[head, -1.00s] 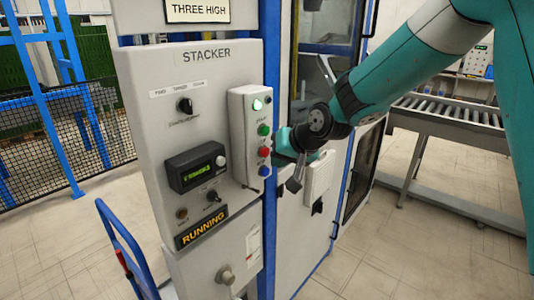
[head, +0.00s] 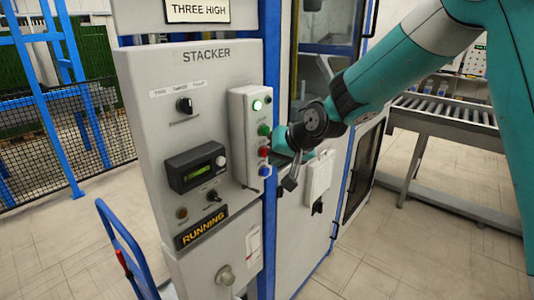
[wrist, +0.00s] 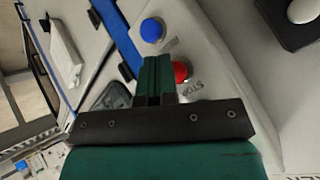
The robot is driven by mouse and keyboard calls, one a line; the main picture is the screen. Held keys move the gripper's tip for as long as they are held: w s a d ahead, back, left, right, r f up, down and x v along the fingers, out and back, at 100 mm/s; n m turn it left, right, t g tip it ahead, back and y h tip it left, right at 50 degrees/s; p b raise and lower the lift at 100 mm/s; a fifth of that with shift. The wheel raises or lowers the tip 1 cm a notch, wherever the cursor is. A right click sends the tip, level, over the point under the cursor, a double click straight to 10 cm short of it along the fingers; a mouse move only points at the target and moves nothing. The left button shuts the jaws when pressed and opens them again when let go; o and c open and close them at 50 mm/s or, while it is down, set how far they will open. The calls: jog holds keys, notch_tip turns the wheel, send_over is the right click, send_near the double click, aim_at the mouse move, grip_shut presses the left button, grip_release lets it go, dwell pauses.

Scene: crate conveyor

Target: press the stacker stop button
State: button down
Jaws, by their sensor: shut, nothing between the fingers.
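The stacker stop button is the red button (head: 264,152) on the pale control box at the right edge of the stacker panel. In the wrist view the red button (wrist: 181,70) shows beside the word STOP, partly covered by my fingers. My gripper (wrist: 156,62) is shut and empty. Its tips lie just left of the red button in that view, close to the box face. I cannot tell whether they touch it. In the head view my wrist reaches in from the right, close to the red button.
A green button (head: 264,130) sits above the red one and a blue button (head: 265,171) below it. The panel also has a display (head: 197,167), a selector knob (head: 184,105) and a lit RUNNING sign (head: 201,228). A roller conveyor (head: 450,110) stands at the right.

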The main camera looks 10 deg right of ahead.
jog(key=shift+w+a, duration=0.2)
jog(key=shift+w, duration=0.1)
dwell(0.4)
jog(key=shift+s+d, duration=0.5)
jog(key=shift+s, duration=0.15)
dwell(0.3)
jog(key=s+d+b, duration=0.1)
jog(key=s, duration=0.1)
jog(key=s+d, duration=0.2)
jog(key=shift+b, duration=0.35)
dwell(0.4)
